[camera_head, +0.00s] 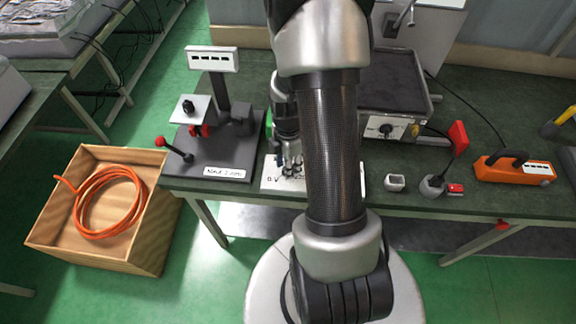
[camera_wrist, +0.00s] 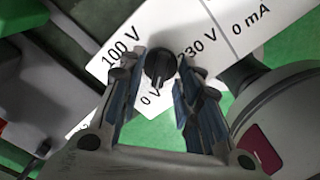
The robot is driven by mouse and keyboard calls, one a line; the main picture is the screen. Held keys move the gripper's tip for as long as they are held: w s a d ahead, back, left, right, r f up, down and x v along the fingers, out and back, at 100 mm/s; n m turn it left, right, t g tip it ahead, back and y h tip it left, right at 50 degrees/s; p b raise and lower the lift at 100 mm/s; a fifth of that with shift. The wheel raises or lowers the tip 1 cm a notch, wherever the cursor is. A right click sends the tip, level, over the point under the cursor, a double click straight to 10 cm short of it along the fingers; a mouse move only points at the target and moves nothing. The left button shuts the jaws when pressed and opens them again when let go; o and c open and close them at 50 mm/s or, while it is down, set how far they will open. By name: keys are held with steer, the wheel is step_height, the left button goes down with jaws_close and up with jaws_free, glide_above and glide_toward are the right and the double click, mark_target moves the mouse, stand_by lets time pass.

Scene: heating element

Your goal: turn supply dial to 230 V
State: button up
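The supply dial (camera_wrist: 160,66) is a black knob on a white panel (camera_wrist: 118,33). The panel has the labels 100 V, 0 V, 230 V and 0 mA. The dial's narrow end appears to point toward the 0 V side; its exact setting is hard to read. My gripper (camera_wrist: 158,62) is open, with one finger on each side of the dial; contact is not clear. In the head view my gripper (camera_head: 290,160) is over the white panel (camera_head: 270,182) on the bench, and my arm hides part of the panel and the dial.
A dark stand with a display (camera_head: 213,59) and red-knobbed lever (camera_head: 160,141) is left of the panel. A wooden crate (camera_head: 150,250) stands on the floor.

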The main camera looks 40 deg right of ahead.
steer(key=shift+f, duration=0.1)
steer(key=shift+c, duration=0.2)
jaws_close()
